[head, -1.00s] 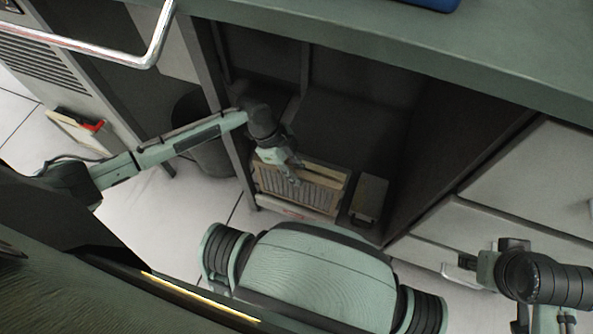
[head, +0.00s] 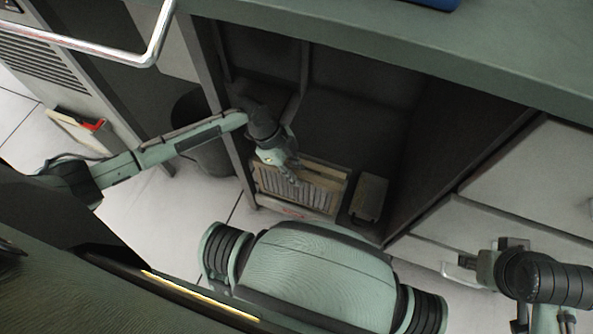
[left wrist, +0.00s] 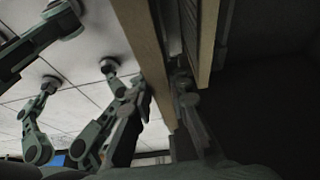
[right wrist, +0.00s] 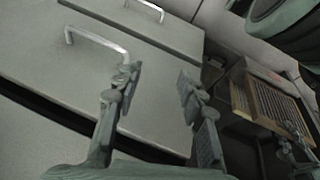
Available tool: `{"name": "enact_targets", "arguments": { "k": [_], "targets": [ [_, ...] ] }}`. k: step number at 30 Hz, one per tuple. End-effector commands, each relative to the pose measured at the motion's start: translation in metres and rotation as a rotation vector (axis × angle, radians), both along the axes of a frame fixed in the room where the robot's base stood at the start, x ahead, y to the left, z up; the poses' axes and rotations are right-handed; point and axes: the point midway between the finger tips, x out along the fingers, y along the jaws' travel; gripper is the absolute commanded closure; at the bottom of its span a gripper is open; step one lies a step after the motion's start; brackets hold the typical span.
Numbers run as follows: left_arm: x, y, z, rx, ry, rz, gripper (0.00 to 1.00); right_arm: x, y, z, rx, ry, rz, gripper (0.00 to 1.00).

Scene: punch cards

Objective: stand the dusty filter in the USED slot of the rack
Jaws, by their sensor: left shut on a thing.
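The filter (head: 322,196), a tan frame around grey pleats, sits in the open cabinet bay under the counter. It also shows at the right of the right wrist view (right wrist: 268,104). My left gripper (head: 293,176) reaches into the bay from the left and is shut on the filter's frame near its upper edge. In the left wrist view, its fingers (left wrist: 158,98) lie either side of a tan board, with a second tan edge (left wrist: 205,45) beside it. My right gripper (right wrist: 158,82) is open and empty before grey drawers. I cannot make out the rack or its USED slot.
A dark grey box (head: 369,197) stands right of the filter. The bay's left post (head: 232,130) is close to my left arm. A dark bin (head: 200,135) and a pale tray with a red part (head: 80,128) are farther left. A drawer handle (right wrist: 98,42) is near my right gripper.

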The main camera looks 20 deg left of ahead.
Motion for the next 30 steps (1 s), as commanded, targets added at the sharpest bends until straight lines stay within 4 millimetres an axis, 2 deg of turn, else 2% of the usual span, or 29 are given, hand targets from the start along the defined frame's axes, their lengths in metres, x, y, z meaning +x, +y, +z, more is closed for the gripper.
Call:
{"name": "enact_targets", "arguments": {
  "k": [15,30],
  "targets": [
    [0.0,-0.001,-0.021,-0.001,-0.001,-0.001,1.0,0.0,0.0,-0.014,0.0,0.0,0.0,0.6],
    [0.0,0.0,-0.025,-0.001,-0.001,-0.001,1.0,0.0,0.0,-0.016,0.0,0.0,0.0,0.6]
  ]
}}
